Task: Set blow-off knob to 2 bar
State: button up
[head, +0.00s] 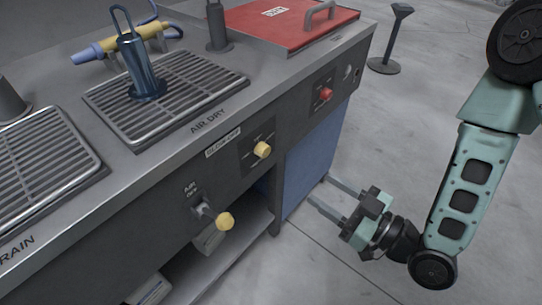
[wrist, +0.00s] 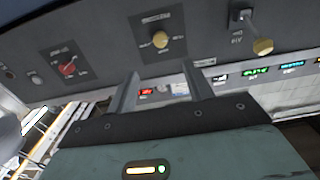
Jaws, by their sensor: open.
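The blow-off knob (head: 262,149) is yellow and sits on a dark square plate on the bench's front panel, beside a small label that seems to read BLOW-OFF. It also shows in the wrist view (wrist: 160,40), just beyond the fingertips. Its scale marks are too small to read, so I cannot tell its setting. My gripper (head: 319,189) is open and empty, in front of the bench and to the right of and below the knob in the head view. In the wrist view its two fingers (wrist: 160,74) point toward the knob, apart from it.
A red knob (head: 326,94) is right of the blow-off knob. A yellow-ended AIR lever (head: 225,221) is lower left. A blue metal cup-like holder (head: 146,84) stands on the AIR DRY grate (head: 205,82). A stanchion (head: 384,67) stands behind.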

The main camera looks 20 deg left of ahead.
aim_at(267, 153)
jog(key=x, duration=1.5)
jog(key=shift+a, duration=0.1)
jog(key=c, duration=1)
